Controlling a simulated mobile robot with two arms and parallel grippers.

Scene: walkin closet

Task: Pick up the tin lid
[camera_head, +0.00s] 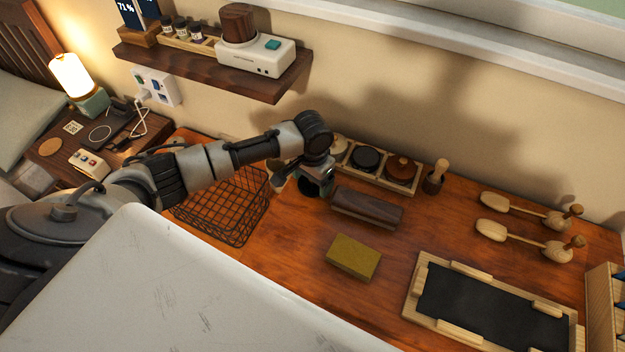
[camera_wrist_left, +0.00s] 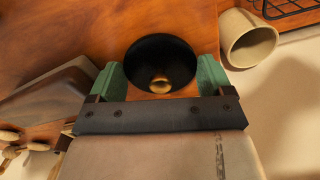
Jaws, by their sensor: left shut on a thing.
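The tin lid shows in the left wrist view as a dark round disc (camera_wrist_left: 152,52) with a small wooden knob (camera_wrist_left: 160,84). My left gripper (camera_wrist_left: 160,82) has its two green fingers on opposite sides of the lid and is shut on it. In the head view my left gripper (camera_head: 318,183) points down over the wooden table, between the wire basket and the dark wooden block. The lid is mostly hidden there by the gripper, and I cannot tell whether it touches the table. My right gripper is not in view.
A wire basket (camera_head: 225,207) is left of the gripper; a cream cup (camera_wrist_left: 248,38) is close by. A dark wooden block (camera_head: 367,208), yellow-green block (camera_head: 353,256) and canister tray (camera_head: 380,183) are to the right. A wall shelf (camera_head: 215,70) hangs above.

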